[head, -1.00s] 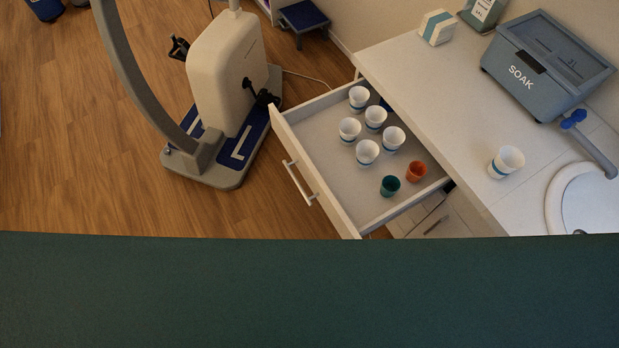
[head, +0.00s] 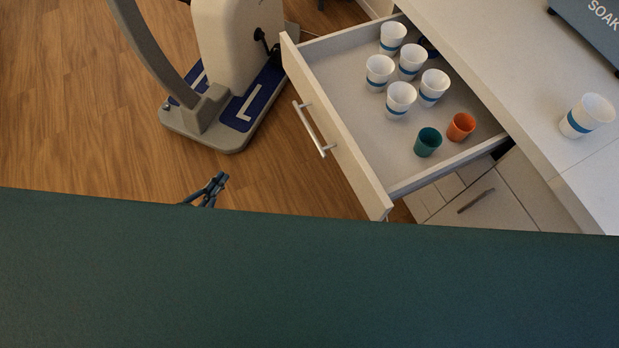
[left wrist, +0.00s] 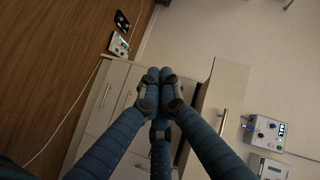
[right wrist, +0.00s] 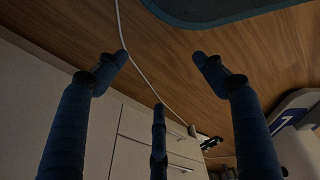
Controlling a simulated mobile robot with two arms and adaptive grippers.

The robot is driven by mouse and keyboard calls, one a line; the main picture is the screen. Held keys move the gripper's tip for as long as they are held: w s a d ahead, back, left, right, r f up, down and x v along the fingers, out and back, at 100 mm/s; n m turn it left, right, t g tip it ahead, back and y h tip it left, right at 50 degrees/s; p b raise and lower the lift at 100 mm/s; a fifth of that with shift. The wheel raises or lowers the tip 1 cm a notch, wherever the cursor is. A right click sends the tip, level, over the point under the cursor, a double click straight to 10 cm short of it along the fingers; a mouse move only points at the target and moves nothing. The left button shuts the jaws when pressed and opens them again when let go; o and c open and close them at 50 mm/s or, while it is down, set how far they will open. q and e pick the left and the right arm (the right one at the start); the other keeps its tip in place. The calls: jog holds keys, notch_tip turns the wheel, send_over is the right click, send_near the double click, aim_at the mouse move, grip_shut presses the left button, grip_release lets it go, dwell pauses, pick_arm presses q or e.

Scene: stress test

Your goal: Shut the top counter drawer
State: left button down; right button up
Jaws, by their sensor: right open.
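The top counter drawer (head: 350,140) is pulled out of the white counter (head: 500,70), with a bar handle (head: 314,130) on its front. Inside stand several white cups with blue bands (head: 400,97), a green cup (head: 428,142) and an orange cup (head: 461,126). My left gripper (head: 214,182) shows over the floor, left of and below the drawer front, apart from it. In the left wrist view its fingertips (left wrist: 160,76) meet, with nothing seen between them. My right gripper (right wrist: 160,60) is open and empty in the right wrist view; the head view does not show it.
A wheeled device with a grey base (head: 205,125) stands on the floor left of the drawer. A white cup (head: 587,115) and part of a grey SOAK box (head: 598,25) are on the countertop.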

pick_arm(q)
jog(key=s+d+r+m+g+h+b, duration=0.4)
jog(key=s+d+r+m+h+b, duration=0.2)
jog(key=d+r+m+h+b, duration=0.85)
jog(key=w+d+m+y+p, duration=0.1)
jog(key=w+d+m+p, duration=0.1)
jog(key=w+d, duration=0.4)
jog(key=d+p, duration=0.1)
jog(key=d, duration=0.3)
jog(key=shift+w+d+y, duration=0.15)
jog(key=shift+w+y, duration=0.05)
jog(key=shift+y, duration=0.15)
pick_arm(e)
jog(key=w+f, duration=0.4)
jog(key=f, duration=0.3)
jog(key=shift+w+a+f+t, duration=0.2)
jog(key=shift+w+a+t, duration=0.05)
jog(key=shift+a+t, duration=0.05)
jog(key=shift+w, duration=0.2)
